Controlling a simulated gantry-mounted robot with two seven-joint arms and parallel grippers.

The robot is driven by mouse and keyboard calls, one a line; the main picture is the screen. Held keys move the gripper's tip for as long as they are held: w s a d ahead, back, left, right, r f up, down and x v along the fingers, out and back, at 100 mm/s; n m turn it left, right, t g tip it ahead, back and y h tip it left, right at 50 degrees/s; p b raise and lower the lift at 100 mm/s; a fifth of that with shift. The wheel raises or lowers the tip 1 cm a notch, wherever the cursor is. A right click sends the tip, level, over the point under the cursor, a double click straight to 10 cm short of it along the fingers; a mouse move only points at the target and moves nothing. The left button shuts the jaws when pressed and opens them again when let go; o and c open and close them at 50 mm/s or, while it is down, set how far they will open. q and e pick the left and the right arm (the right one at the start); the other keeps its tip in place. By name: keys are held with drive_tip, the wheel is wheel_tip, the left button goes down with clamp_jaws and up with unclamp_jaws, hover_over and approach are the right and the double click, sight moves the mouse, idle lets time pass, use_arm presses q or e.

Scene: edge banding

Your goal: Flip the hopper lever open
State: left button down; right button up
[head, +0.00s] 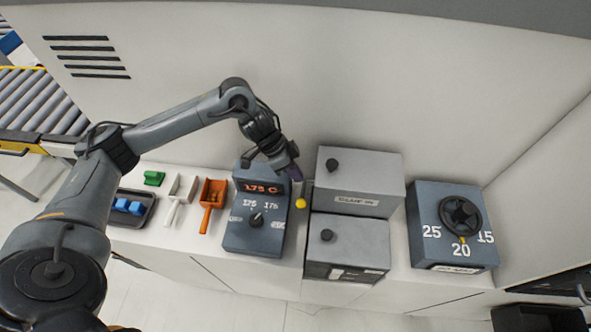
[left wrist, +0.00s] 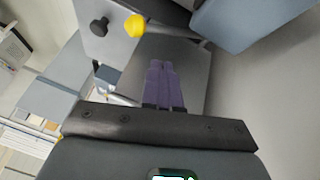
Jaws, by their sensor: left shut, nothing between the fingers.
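The lever shows as a yellow ball knob (head: 301,203) between the dark control box and the grey boxes. In the left wrist view the yellow knob (left wrist: 135,25) sits on a short pale rod, ahead of my fingers. My left gripper (head: 295,176) is just above and behind the knob in the head view, pointing down. Its purple fingers (left wrist: 164,83) are shut and empty, apart from the knob in the wrist view. My right gripper is not in view.
The control box (head: 262,240) with a dial and orange display stands left of the knob. Two grey boxes (head: 376,167) with black knobs stand right of it. A dial box (head: 424,209) is farther right. An orange scoop (head: 212,192) and blue blocks (head: 121,205) lie left.

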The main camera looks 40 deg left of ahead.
sight(299, 200)
use_arm(q)
drive_tip(key=s+d+f, duration=0.1)
drive_tip(key=s+t+y+p, duration=0.1)
drive_tip(key=s+d+f+t, duration=0.1)
drive_tip(key=shift+s+d+f+m, duration=0.35)
drive_tip(key=shift+m, duration=0.05)
drive_tip(key=shift+s+d+f+p, duration=0.15)
drive_tip(key=shift+s+f+p, duration=0.1)
drive_tip(key=shift+p, duration=0.15)
drive_tip(key=shift+f, duration=0.15)
